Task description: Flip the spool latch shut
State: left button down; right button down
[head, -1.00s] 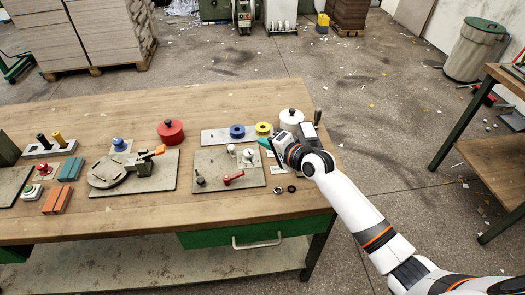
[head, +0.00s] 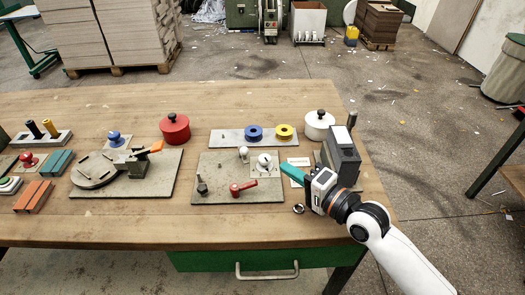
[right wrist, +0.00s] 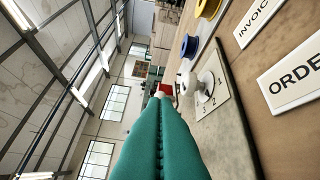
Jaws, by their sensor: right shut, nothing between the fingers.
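My right gripper (head: 284,168) has teal fingers pressed together with nothing between them. Its tip is by the right edge of a grey panel (head: 215,172). The panel carries a round dial (head: 264,163), a white ball-topped knob (head: 243,154), a red lever (head: 242,188) and a dark knob (head: 201,184). In the right wrist view the closed teal fingers (right wrist: 164,92) point past the dial (right wrist: 206,86), which has numbers on its plate. Blue (head: 254,133) and yellow (head: 284,131) spools lie on a plate behind the panel. I cannot tell which part is the spool latch. My left gripper is out of view.
A dark grey box (head: 342,157) stands right beside my right gripper. White (head: 318,126) and red (head: 174,129) lidded pots stand at the back. A board with an orange-tipped clamp (head: 140,160) is to the left. The table's front strip is mostly clear.

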aim_at(246, 152)
jog(key=x, duration=1)
jog(key=p, duration=0.1)
jog(key=s+a+p, duration=0.1)
jog(key=p, duration=0.1)
jog(key=shift+a+r, duration=0.15)
jog(key=shift+r, duration=0.15)
jog(key=shift+s+a+p, duration=0.25)
jog(key=shift+a+p, duration=0.05)
jog(key=shift+p, duration=0.3)
jog(key=shift+s+a+f, duration=0.1)
jog(key=shift+a+f, duration=0.1)
jog(key=shift+f, duration=0.15)
jog(key=shift+d, duration=0.1)
